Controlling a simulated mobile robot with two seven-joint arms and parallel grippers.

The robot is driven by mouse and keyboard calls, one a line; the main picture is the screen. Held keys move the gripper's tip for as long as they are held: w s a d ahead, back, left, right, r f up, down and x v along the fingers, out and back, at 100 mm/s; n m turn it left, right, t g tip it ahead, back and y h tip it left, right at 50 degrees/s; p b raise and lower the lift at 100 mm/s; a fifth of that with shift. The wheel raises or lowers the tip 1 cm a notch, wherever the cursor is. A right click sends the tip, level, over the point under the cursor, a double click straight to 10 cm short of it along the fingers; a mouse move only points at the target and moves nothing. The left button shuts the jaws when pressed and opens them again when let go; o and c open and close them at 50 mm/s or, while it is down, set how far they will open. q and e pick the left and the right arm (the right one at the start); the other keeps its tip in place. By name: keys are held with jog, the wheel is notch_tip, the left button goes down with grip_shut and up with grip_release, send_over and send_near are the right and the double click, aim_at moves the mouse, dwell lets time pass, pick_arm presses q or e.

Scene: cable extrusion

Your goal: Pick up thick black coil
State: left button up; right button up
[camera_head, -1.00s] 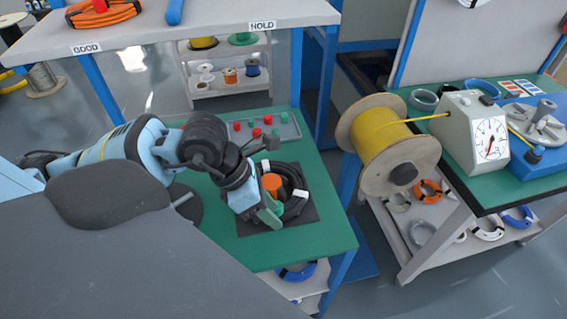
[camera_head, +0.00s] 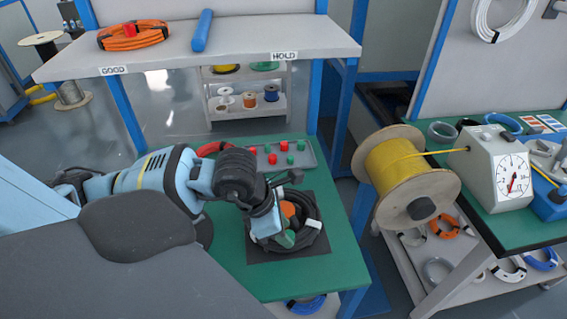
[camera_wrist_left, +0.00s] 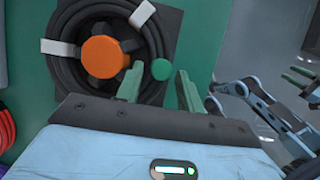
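The thick black coil (camera_head: 310,208) lies flat on a dark square mat (camera_head: 320,249) on the green table, around an orange hub (camera_head: 288,209). White bands wrap the coil. My left gripper (camera_head: 284,240) is over the coil's near side and hides part of it. Light-blue parts with dark green tips, probably my right gripper (camera_wrist_left: 300,76), show at the wrist view's right edge.
A green round knob (camera_wrist_left: 160,69) shows just beyond the fingers. A tray (camera_head: 308,158) with red and green pieces sits behind the coil. A red coil (camera_head: 213,148) is partly behind my arm. A yellow cable spool (camera_head: 398,160) stands right of the table.

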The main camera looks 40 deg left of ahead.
aim_at(289, 234)
pick_arm(q)
jog(key=shift+x, duration=1.6)
grip_shut()
jog(key=shift+r, duration=0.15)
notch_tip(289, 234, up, 10)
jog(key=shift+f, duration=0.1)
